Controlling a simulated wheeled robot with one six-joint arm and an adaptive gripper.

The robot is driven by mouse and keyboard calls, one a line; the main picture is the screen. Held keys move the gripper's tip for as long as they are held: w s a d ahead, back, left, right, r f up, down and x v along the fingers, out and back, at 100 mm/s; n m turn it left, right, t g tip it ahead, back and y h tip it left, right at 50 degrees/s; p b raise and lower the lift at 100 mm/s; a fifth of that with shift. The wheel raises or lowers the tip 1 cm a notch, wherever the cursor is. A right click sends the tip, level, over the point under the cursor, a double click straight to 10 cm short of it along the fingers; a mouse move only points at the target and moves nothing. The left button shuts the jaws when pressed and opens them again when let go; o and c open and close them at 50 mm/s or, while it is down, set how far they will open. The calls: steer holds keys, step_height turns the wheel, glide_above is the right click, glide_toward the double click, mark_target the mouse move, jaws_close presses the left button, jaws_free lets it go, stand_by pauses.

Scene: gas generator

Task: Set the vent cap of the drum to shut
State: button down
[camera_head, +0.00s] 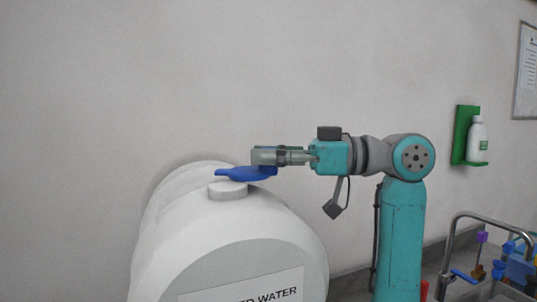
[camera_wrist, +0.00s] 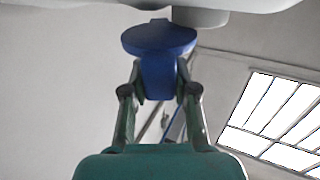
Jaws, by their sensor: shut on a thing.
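The white drum (camera_head: 235,245) stands at the lower left of the head view, with a label reading in part "ED WATER". Its blue vent cap (camera_head: 240,174) sits over the white neck on top of the drum, with a tab reaching right. In the wrist view the blue cap (camera_wrist: 160,42) is at the top middle. My gripper (camera_head: 262,157) comes in from the right at the cap's tab. In the wrist view my gripper (camera_wrist: 160,85) has its two fingers on either side of the blue tab, shut on it. Whether the cap is fully seated on the neck cannot be told.
A green holder with a white bottle (camera_head: 477,140) hangs on the wall at the right. The wall behind the drum is bare.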

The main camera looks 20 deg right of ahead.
steer(key=shift+s+a+m+t+h, duration=0.3)
steer(key=shift+s+m+t+h, duration=0.25)
steer(key=shift+t, duration=0.4)
steer(key=shift+s+a+m+t+h, duration=0.3)
steer(key=shift+m+t+h, duration=0.35)
steer(key=shift+m+t, duration=0.25)
steer(key=c, duration=0.9)
jaws_free()
steer(key=shift+d, duration=0.1)
steer(key=v, duration=1.2)
